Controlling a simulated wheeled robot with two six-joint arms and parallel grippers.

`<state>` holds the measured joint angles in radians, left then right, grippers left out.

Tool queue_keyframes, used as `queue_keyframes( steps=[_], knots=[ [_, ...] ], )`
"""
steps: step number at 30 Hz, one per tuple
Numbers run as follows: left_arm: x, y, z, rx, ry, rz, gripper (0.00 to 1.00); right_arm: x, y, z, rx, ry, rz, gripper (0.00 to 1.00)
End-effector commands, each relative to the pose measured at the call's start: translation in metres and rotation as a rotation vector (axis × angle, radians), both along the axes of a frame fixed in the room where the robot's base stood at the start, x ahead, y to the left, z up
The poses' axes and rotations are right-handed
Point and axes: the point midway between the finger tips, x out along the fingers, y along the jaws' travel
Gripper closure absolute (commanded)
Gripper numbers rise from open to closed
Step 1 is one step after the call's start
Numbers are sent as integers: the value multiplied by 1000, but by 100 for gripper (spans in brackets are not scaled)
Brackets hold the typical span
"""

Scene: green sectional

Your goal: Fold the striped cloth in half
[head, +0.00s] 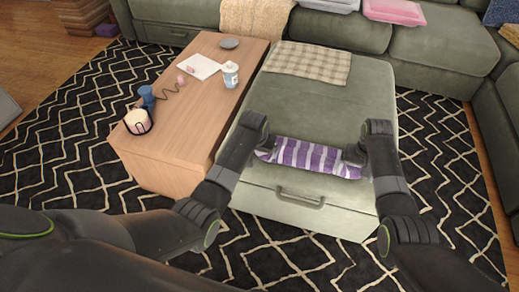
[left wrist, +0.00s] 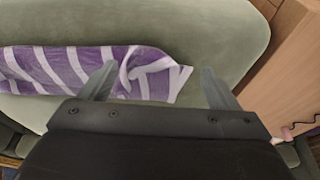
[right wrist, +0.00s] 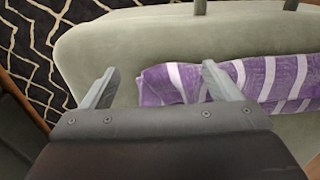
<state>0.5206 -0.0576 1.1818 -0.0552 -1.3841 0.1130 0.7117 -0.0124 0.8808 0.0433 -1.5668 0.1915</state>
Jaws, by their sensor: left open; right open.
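The purple and white striped cloth (head: 308,156) lies as a narrow strip along the front part of the green ottoman (head: 340,100). It looks folded over, with a raised, turned end in the left wrist view (left wrist: 150,72). My left gripper (head: 262,152) is open at the cloth's left end; its fingers (left wrist: 158,85) stand on either side of that end. My right gripper (head: 356,158) is open at the cloth's right end. In the right wrist view, the cloth (right wrist: 255,78) reaches in between its open fingers (right wrist: 160,82). Both grippers hide parts of the ends in the head view.
A wooden table (head: 190,105) stands left of the ottoman, with a bottle (head: 231,75), a candle-like jar (head: 138,121) and small items on it. A checked cloth (head: 308,62) lies at the ottoman's back. The ottoman's middle is clear. A handle (head: 300,197) is on its front.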

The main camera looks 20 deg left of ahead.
Motion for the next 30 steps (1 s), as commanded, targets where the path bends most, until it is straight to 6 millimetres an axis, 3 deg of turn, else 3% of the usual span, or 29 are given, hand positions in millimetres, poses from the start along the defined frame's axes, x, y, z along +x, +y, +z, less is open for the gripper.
queue_keyframes(
  steps=[11,30],
  knots=[
    [0,0,16,0,-1,0,16,0,0,16,0,-1,0,16],
    [0,0,76,0,0,0,16,0,0,76,0,0,0,16]
  ],
)
